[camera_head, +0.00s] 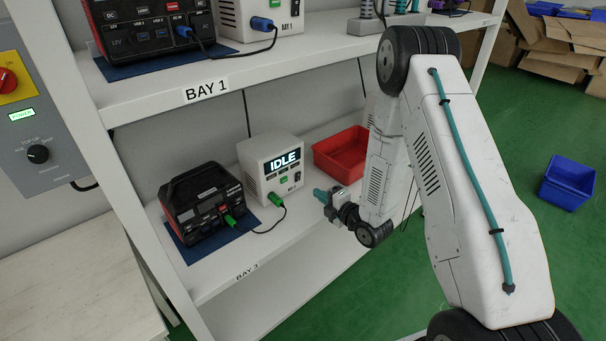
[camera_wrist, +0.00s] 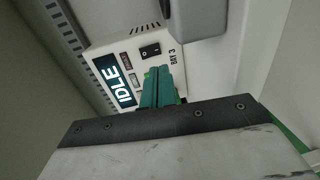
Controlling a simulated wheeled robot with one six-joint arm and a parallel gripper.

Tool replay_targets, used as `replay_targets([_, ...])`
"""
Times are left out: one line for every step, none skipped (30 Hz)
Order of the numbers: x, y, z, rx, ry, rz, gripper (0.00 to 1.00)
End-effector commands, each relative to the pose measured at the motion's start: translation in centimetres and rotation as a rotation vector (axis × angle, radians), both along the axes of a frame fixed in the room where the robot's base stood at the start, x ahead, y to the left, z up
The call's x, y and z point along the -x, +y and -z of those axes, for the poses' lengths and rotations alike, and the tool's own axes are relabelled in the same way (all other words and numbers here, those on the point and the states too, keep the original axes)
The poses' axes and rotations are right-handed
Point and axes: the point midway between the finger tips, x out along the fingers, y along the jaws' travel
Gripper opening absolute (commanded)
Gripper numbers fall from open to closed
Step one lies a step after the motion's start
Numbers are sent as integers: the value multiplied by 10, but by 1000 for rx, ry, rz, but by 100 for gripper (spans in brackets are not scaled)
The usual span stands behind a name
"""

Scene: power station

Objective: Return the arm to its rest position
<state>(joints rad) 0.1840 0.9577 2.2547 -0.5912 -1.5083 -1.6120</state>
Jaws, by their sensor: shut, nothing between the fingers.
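My arm is the white, jointed arm on the right of the head view, bent and reaching over toward the lower shelf. My gripper (camera_head: 322,196) has teal fingers and is shut and empty. It is held in front of the lower shelf, to the right of a white box with a lit IDLE display (camera_head: 270,168). In the wrist view, the teal fingers (camera_wrist: 160,82) lie together in front of the same white box (camera_wrist: 128,62), covering part of its face. I cannot tell the exact gap between fingertips and box.
A black and red power unit (camera_head: 203,205) with a green plug stands left of the white box. A red bin (camera_head: 342,152) is behind my gripper. The upper shelf (camera_head: 300,50) overhangs the lower one. A blue bin (camera_head: 567,183) sits on the open green floor at right.

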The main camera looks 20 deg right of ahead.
Motion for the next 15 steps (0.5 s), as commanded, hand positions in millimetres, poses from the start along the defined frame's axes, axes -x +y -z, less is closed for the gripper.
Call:
replay_targets([0,0,-1,0,-1,-1,0])
replay_targets([0,0,-1,0,-1,-2,0])
replay_targets([0,1,-2,0,1,-1,0])
replay_targets([-1,0,-4,1,6,0,0])
replay_targets([-3,1,-6,0,14,3,0])
replay_targets([-6,0,-11,0,30,9,0])
replay_targets([-8,0,-16,-2,47,15,0])
replay_targets([-11,-1,-22,-3,67,22,0])
replay_targets([-15,-3,-31,-7,101,38,0])
replay_targets([-18,-5,-38,-11,132,54,0])
replay_targets([-20,-7,-47,-16,165,72,0])
replay_targets([-23,-11,-58,-26,212,100,0])
replay_targets([-24,-13,-67,-36,247,123,0])
replay_targets([-24,-15,-76,-47,281,149,0])
replay_targets([-23,-19,-87,-62,328,184,0])
